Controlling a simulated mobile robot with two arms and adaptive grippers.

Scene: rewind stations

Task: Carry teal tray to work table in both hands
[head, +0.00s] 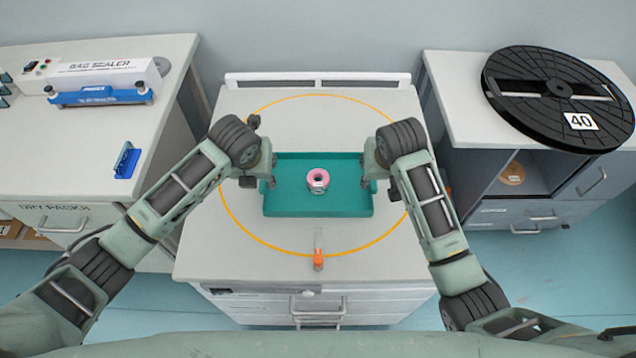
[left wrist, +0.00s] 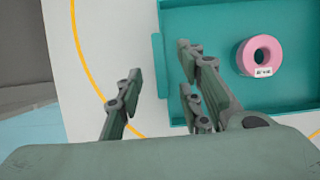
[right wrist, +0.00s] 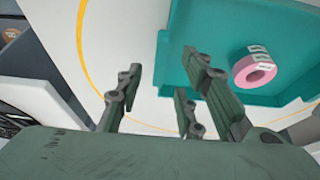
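The teal tray (head: 318,210) lies on the work table (head: 260,262) inside an orange ring. A pink roll (head: 318,178) with white labels sits in the tray; it also shows in the left wrist view (left wrist: 260,55) and right wrist view (right wrist: 255,72). My left gripper (head: 266,182) is at the tray's left end. In the left wrist view its fingers are spread, with the tray's end lip (left wrist: 158,65) between them. My right gripper (head: 370,183) is at the right end, its fingers also spread around that edge. Contact between fingers and tray cannot be told.
An orange-tipped small tool (head: 318,250) lies in front of the tray. A left bench (head: 70,165) carries a bag sealer (head: 100,80) and a blue item (head: 127,160). A right bench (head: 455,95) carries a big black reel (head: 560,95) marked 40. The table behind the tray is clear.

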